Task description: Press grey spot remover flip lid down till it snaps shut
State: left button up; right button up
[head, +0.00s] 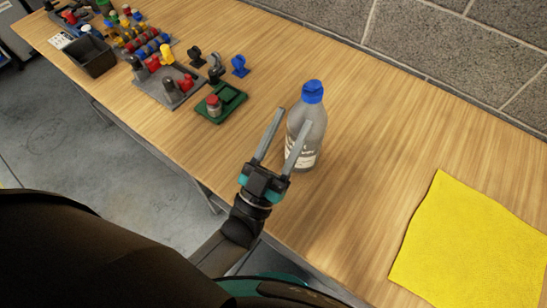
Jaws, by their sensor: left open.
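The spot remover is a grey bottle (318,134) with a pale label, standing upright on the wooden bench. Its blue flip lid (313,92) is on top; at this size I cannot tell whether it is fully shut. My left gripper (295,117) is open and empty, with its two long grey fingers pointing toward the bottle. The right finger crosses in front of the bottle and hides part of its body and label; the left finger is left of it. I cannot tell whether either touches it. My right gripper is not in view.
A yellow cloth (475,245) lies flat at the right. A green tray (222,103) with a small red-lidded jar (213,106) is left of the bottle. Several coloured parts, a grey board (150,86) and a black bin (90,56) fill the far left. A block wall (440,50) runs behind.

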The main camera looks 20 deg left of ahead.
pick_arm(q)
jog(key=v, duration=0.7)
jog(key=shift+b, duration=0.4)
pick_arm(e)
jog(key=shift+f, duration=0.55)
pick_arm(q)
jog(key=shift+w+r, duration=0.1)
jog(key=shift+w, duration=0.05)
